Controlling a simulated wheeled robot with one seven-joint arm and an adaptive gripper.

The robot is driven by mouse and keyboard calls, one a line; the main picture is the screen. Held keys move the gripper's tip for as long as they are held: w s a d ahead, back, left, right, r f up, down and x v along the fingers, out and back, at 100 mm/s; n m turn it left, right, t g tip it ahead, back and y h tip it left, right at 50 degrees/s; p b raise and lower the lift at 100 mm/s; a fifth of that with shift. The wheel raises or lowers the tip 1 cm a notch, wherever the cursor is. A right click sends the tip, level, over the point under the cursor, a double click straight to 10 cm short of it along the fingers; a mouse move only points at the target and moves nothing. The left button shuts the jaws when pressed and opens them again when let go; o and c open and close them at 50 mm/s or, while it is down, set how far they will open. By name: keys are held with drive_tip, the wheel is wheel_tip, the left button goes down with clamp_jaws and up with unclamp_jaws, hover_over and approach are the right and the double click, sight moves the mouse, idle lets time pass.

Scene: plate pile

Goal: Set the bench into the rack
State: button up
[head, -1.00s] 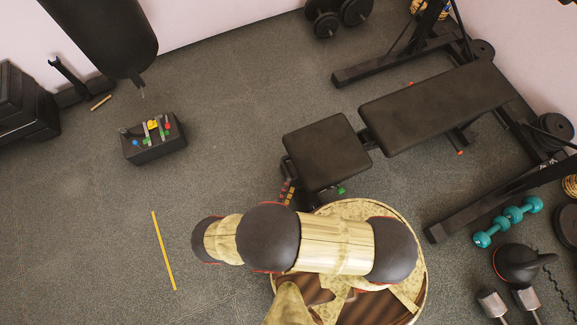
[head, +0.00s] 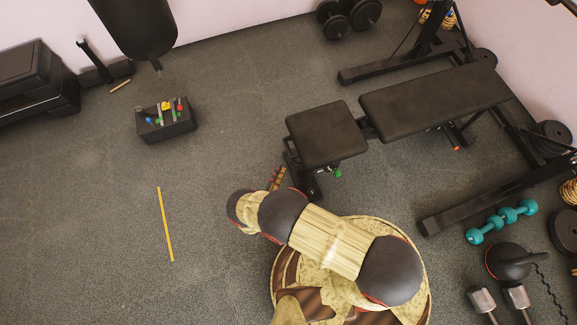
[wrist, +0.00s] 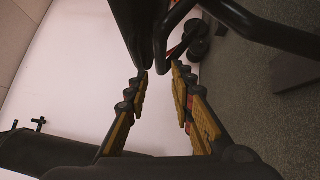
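The black padded bench has a seat pad (head: 326,134) at its near left and a longer back pad (head: 435,101) reaching right. The black rack (head: 405,64) has one floor rail behind the bench and another in front. The back pad's far end lies between these rails. My gripper (head: 278,178) is low beside the seat end of the bench, partly hidden by my arm. In the wrist view my gripper (wrist: 160,74) has its fingers apart, with pale wall showing between them. A dark part and curved tubes show by the fingertips; I cannot tell whether they touch.
Teal dumbbells (head: 502,222), a kettlebell (head: 513,262) and weight plates (head: 565,230) lie at the right. A black box with small coloured items (head: 165,120) stands at the left, near a hanging bag (head: 134,25). The floor by the yellow strip (head: 165,225) is clear.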

drive_tip(key=f+b+x, duration=0.1)
drive_tip(key=x, duration=0.7)
drive_tip(key=shift+r+b, duration=0.35)
drive_tip(key=shift+r, duration=0.1)
drive_tip(key=shift+w, duration=0.1)
drive_tip(key=shift+c, duration=0.6)
clamp_jaws()
